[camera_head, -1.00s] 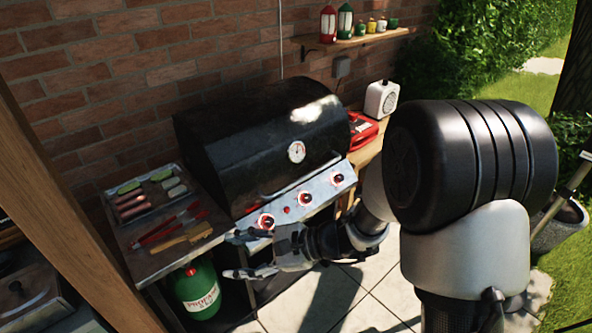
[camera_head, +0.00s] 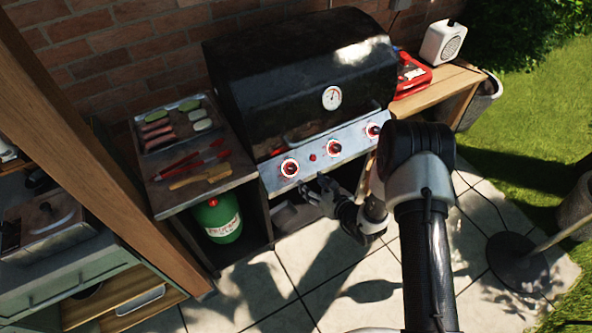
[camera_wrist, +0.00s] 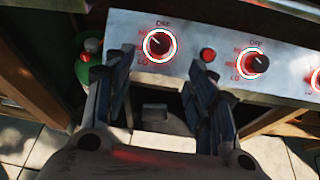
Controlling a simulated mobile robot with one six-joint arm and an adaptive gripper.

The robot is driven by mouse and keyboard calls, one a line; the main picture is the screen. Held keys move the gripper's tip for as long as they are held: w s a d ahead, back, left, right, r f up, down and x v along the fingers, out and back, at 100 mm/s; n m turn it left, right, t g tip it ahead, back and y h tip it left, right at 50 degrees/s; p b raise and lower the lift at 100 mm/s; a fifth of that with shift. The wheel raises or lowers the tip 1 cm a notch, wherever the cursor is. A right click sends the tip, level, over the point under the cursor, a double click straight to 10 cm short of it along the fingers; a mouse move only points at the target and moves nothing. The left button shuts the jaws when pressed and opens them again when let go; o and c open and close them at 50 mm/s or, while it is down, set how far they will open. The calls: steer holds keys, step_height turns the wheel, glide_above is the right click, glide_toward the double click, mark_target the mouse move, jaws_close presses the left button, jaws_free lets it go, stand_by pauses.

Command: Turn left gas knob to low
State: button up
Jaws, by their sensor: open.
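The left gas knob (camera_head: 290,167) is on the sloped steel front panel of the black grill. In the wrist view the left knob (camera_wrist: 159,44) is a dark knob in a red and white ring, marked OFF at the top and LO at lower left. Its pointer seems to lean to the upper left; the exact setting is hard to read. My gripper (camera_head: 312,190) is open and empty, below the panel. In the wrist view its fingertips (camera_wrist: 158,72) stand on either side below the left knob, apart from it.
A red button (camera_wrist: 208,55) and the middle knob (camera_wrist: 254,61) lie right of the left knob. The right knob (camera_head: 373,130) is further along. A side shelf with a food tray (camera_head: 177,126) and tongs stands left, above a green gas bottle (camera_head: 217,218).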

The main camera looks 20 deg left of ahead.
mark_target(293, 169)
steer(key=b+x, duration=0.2)
steer(key=x, duration=1)
steer(key=shift+f, duration=0.1)
steer(key=c, duration=1)
